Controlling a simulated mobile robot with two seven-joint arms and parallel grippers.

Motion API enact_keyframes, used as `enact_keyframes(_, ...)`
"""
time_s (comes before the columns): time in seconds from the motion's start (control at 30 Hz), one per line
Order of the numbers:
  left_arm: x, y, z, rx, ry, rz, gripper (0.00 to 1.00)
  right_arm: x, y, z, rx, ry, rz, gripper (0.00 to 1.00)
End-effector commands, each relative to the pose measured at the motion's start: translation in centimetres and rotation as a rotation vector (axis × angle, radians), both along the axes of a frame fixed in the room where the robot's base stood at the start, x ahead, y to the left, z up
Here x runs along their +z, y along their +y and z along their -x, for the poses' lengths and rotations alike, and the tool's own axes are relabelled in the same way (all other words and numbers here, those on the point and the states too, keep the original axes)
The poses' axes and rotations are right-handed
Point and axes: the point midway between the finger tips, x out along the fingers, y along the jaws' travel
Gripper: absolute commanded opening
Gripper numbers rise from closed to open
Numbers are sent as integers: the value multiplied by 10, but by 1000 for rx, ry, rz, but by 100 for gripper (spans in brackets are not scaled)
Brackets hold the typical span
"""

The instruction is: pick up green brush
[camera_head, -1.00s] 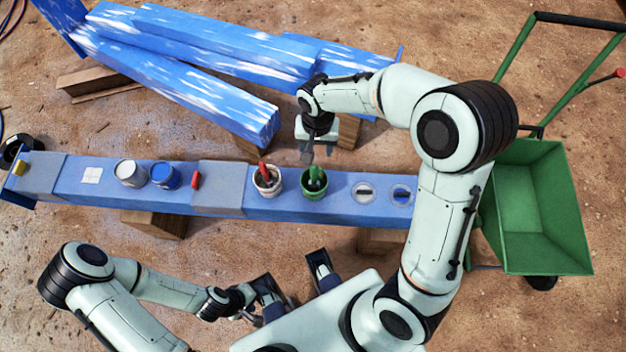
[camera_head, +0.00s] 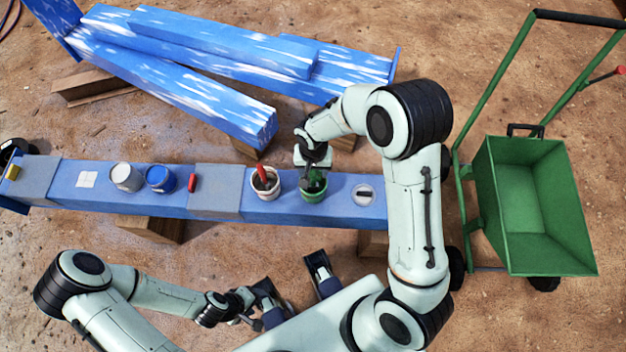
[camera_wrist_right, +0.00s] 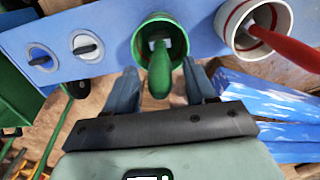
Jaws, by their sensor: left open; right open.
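The green brush (camera_wrist_right: 159,75) stands in a green can (camera_wrist_right: 140,42), its handle pointing up toward the camera in the right wrist view. In the head view the green can (camera_head: 313,193) stands on the blue beam, with the brush mostly hidden by my right gripper (camera_head: 313,175). In the right wrist view my right gripper (camera_wrist_right: 163,88) is open, with one finger on each side of the brush handle; I cannot tell if either touches it. My left gripper (camera_head: 250,312) is open and empty, low in the head view, away from the beam.
A white can (camera_head: 265,186) with a red-handled tool (camera_wrist_right: 285,48) stands close beside the green can. The blue beam (camera_head: 100,200) also carries paint cans (camera_head: 126,177), a red object (camera_head: 193,183) and a round lid-like item (camera_head: 363,194). A green wheelbarrow (camera_head: 530,200) stands at the right.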

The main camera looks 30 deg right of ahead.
Motion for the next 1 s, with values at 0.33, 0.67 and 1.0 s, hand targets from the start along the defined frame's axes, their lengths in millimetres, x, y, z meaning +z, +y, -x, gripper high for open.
enact_keyframes(0.33, 0, 0, 0, 0, 0, 1, 58, -3, 0, 0, 0, -1, 0, 33)
enact_keyframes(0.67, 0, 0, 0, 0, 0, 0, 58, -3, 0, 0, 0, -1, 0, 0)
enact_keyframes(1.0, 2, 0, 1, -1, 2, 1, 58, 9, 0, -1, 0, -3, -1, 0)
